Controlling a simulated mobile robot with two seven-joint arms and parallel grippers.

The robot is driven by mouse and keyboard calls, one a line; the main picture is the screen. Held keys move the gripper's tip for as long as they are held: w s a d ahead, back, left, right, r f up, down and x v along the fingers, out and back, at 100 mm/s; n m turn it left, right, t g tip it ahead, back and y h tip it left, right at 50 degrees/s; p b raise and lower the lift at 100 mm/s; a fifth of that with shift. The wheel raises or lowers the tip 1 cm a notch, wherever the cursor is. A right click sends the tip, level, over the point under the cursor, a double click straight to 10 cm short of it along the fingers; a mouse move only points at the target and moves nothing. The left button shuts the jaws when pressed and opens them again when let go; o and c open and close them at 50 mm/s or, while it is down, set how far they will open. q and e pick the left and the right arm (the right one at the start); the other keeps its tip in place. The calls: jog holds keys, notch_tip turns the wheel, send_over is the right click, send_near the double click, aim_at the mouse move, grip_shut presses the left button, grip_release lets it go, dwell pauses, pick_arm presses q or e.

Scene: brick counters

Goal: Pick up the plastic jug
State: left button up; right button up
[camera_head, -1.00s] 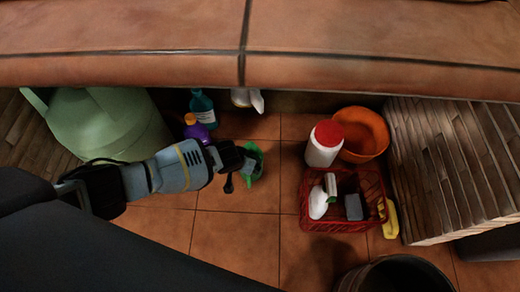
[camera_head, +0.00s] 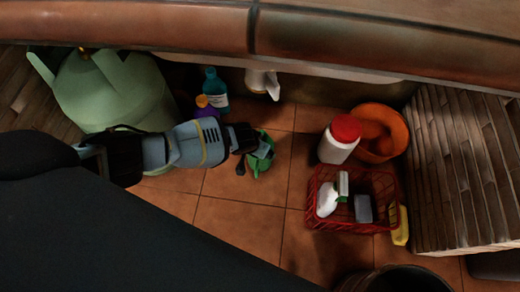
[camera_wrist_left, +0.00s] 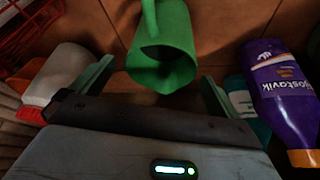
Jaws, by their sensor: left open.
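The plastic jug is a small green jug (camera_head: 264,157) on the tiled floor under the counter, partly hidden by my left gripper (camera_head: 252,149). In the left wrist view the jug (camera_wrist_left: 165,48) has its open mouth facing the camera and its handle at the top. My left gripper (camera_wrist_left: 158,84) is open, with one finger on each side of the jug's near rim. I see a gap beside each finger but cannot tell how deep the jug sits between them. My right gripper is in neither view.
A purple bottle (camera_wrist_left: 283,92) and a teal bottle (camera_head: 216,92) stand close to my gripper. A large green tank (camera_head: 105,95) stands left. A red-lidded white container (camera_head: 338,145), orange bucket (camera_head: 397,132) and red crate (camera_head: 330,221) stand right. The counter (camera_head: 370,42) overhangs behind.

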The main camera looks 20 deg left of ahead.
pick_arm(q)
jog(key=b+x, duration=0.3)
jog(key=x, duration=0.1)
jog(key=shift+w+a+f, duration=0.15)
jog(key=shift+c, duration=0.4)
jog(key=c, duration=1.8)
